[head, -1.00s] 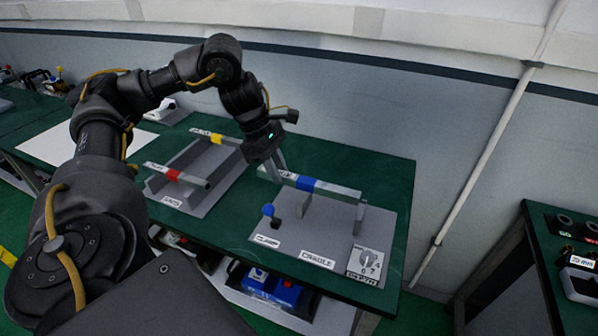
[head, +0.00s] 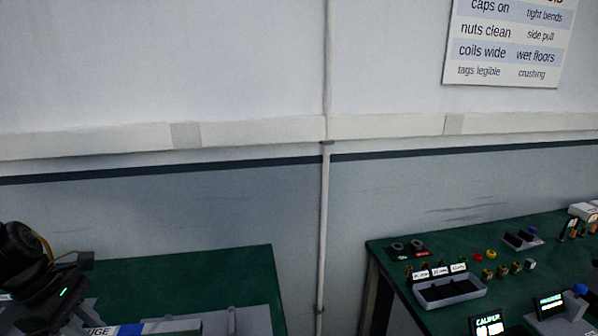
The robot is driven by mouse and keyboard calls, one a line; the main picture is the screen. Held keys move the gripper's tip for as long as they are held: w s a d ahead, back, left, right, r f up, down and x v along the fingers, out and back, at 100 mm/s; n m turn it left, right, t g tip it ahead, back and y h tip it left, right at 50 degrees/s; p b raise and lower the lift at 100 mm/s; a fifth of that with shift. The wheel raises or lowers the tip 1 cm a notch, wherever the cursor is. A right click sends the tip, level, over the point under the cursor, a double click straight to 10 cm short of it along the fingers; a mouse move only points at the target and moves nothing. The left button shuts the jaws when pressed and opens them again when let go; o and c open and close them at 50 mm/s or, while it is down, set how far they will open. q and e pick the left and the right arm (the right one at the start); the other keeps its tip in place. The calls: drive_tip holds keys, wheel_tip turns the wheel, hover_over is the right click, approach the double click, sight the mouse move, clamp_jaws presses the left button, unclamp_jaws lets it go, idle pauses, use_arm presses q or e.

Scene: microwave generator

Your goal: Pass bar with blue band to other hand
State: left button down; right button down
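The bar with the blue band (head: 130,330) shows only in part at the bottom left of the head view. Its label ending in "UGE" lies left of the band. The grey cradle plate (head: 258,320) shows on the green table beside it. My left gripper (head: 84,320) comes in from the left, close to the labelled end of the bar. Its fingertips are at the lower edge of the picture, so I cannot tell whether they are shut on the bar. My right gripper is not in view.
The green table (head: 190,270) ends at a right corner, with a gap before a second green bench (head: 400,255). That bench carries a grey tray (head: 450,290), small coloured parts and displays. A pale vertical pipe (head: 323,220) runs down the wall. A sign (head: 510,45) hangs above.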

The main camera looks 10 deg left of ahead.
sight(162, 328)
use_arm(q)
drive_tip(key=shift+r, duration=0.1)
drive_tip(key=shift+w+d+m, duration=0.2)
drive_tip(key=shift+w+m, duration=0.1)
drive_tip(key=shift+m, duration=0.2)
drive_tip(key=w+d+f+m+g, duration=0.1)
drive_tip(key=d+m, duration=0.1)
drive_tip(key=d, duration=0.1)
drive_tip(key=w+d+f+m+g, duration=0.1)
drive_tip(key=w+d+m, duration=0.1)
drive_tip(key=d, duration=0.1)
drive_tip(key=w+d+f+m, duration=0.2)
drive_tip(key=d, duration=0.2)
drive_tip(key=shift+g, duration=0.4)
drive_tip(key=w+d+f+m+g, duration=0.1)
drive_tip(key=d+f+m, duration=0.2)
drive_tip(key=d, duration=0.7)
drive_tip(key=shift+w+f+m+y+b, duration=0.15)
drive_tip(key=shift+f+m+y+b, duration=0.2)
drive_tip(key=shift+m, duration=0.35)
